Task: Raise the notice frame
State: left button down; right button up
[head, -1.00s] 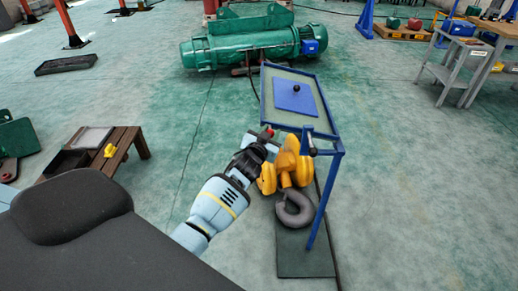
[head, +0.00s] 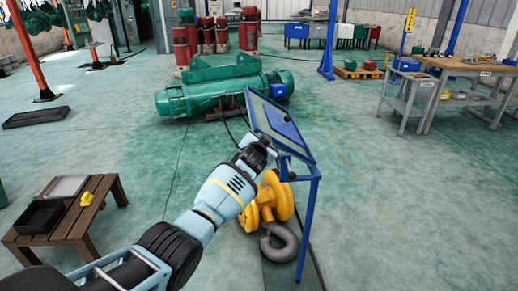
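The notice frame (head: 299,145) is a blue-rimmed panel on a blue post. My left arm reaches in from the lower left, and my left gripper (head: 268,149) is at the frame's lower left edge. Its fingertips are small and partly hidden there, so I cannot tell whether they grip the rim. My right gripper is not in view.
A yellow hook block (head: 268,202) with a grey hook (head: 281,243) stands under the frame. A green hoist (head: 213,94) lies behind it. A wooden table (head: 76,218) with trays is at left, workbenches (head: 470,68) at right.

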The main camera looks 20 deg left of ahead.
pick_arm(q)
jog(key=shift+w+d+r, duration=0.1)
jog(key=shift+d+r, duration=0.2)
jog(key=shift+d, duration=0.05)
jog(key=shift+r, duration=0.2)
jog(key=c, duration=1.2)
grip_release()
jog(key=shift+w+d, duration=0.15)
jog(key=shift+o, duration=0.2)
jog(key=shift+f, duration=0.15)
